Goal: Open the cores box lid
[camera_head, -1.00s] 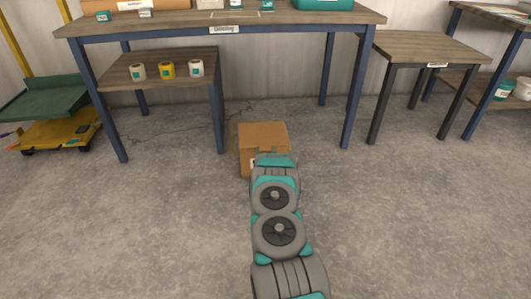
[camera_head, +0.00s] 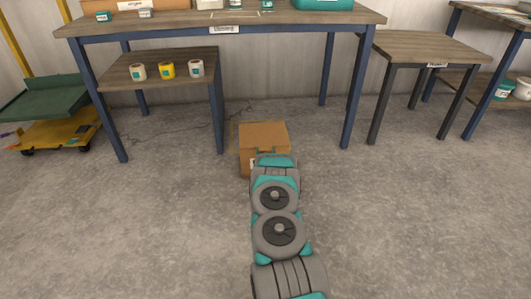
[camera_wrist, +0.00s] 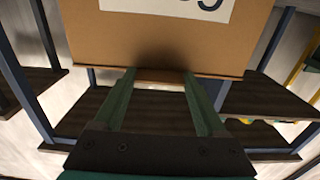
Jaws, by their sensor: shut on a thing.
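The cores box is a brown cardboard box (camera_head: 264,134) standing on the floor in front of the work table, its top looking closed. In the wrist view the box front (camera_wrist: 170,45) appears upside down with a white label, partly cut off. My gripper (camera_wrist: 159,76) has its two green fingers at the edge of the box, on either side of a small brown tab of the lid (camera_wrist: 159,75). The fingers are shut on that tab.
A small side table (camera_head: 425,48) stands right. A green and yellow cart (camera_head: 45,100) is at far left. The floor around the box is clear.

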